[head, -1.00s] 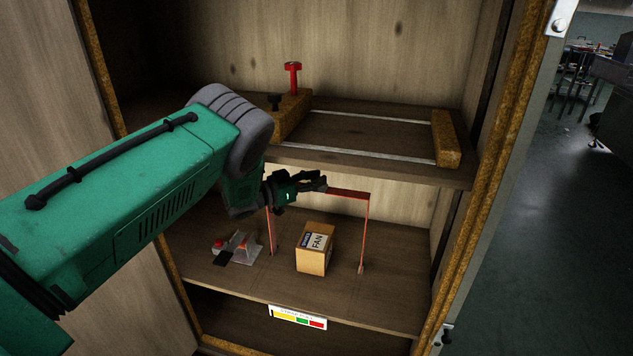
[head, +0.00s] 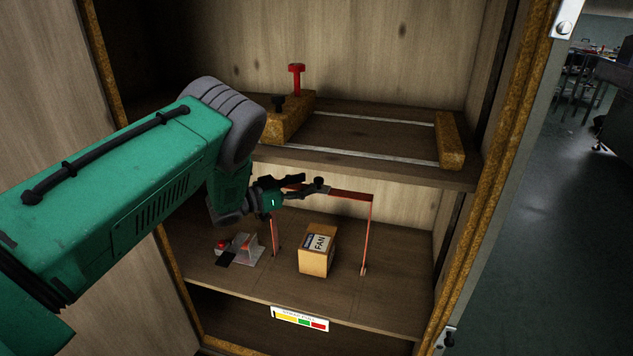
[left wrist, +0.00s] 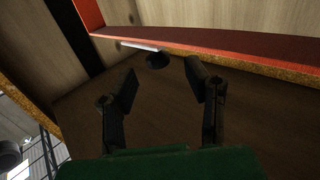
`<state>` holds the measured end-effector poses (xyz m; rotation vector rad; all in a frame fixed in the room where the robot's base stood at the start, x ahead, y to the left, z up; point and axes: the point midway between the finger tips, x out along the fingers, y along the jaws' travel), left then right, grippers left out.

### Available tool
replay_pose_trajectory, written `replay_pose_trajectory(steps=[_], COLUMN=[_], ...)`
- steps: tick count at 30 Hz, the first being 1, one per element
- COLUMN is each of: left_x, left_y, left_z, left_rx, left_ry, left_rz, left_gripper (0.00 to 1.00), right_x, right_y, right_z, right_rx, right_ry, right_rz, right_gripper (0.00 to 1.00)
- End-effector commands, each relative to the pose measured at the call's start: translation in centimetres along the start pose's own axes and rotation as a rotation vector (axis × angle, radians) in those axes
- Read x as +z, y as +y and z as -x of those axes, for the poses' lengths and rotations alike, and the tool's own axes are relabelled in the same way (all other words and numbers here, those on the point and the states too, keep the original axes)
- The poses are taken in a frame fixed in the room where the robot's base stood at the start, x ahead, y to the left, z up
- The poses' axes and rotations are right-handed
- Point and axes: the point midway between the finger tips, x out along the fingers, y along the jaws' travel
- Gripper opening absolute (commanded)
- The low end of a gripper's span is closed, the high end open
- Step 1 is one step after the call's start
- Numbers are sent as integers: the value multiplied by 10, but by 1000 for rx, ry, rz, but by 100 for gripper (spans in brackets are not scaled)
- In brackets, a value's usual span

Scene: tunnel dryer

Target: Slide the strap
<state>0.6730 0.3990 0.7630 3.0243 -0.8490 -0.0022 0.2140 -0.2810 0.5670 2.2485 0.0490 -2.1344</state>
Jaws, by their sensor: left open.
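The red strap (head: 350,195) stands as a tall, thin arch over the lower shelf, with one leg on each side of a small box marked FAN (head: 314,256). In the left wrist view the strap (left wrist: 240,49) is a broad red band running across the top, beyond the fingers. My left gripper (head: 313,184) is open at the left part of the strap's top bar and hides some of it. In the left wrist view the left gripper's fingers (left wrist: 162,84) are spread with nothing between them. Whether a finger touches the strap I cannot tell. My right gripper is not in view.
The upper shelf holds a wooden frame with two metal rails (head: 375,118) and a red-topped post (head: 296,79), close above my gripper. A small device with a red button (head: 240,248) sits left of the box. A colored label (head: 299,319) is on the shelf's front edge.

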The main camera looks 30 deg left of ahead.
Motion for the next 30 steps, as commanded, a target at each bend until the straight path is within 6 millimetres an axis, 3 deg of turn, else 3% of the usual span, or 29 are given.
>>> replay_pose_trajectory(steps=[6, 12, 30], left_x=[1, 1, 1], left_y=[-2, -2, -1], left_z=[47, 71, 76], left_rx=[-4, -2, 0], left_ry=[0, 0, 1], left_rz=[3, 1, 0], left_gripper=[43, 43, 43], right_x=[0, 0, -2], right_y=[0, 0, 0], right_z=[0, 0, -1], right_rx=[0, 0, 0], right_ry=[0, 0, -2], right_rz=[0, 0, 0], right_gripper=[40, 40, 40])
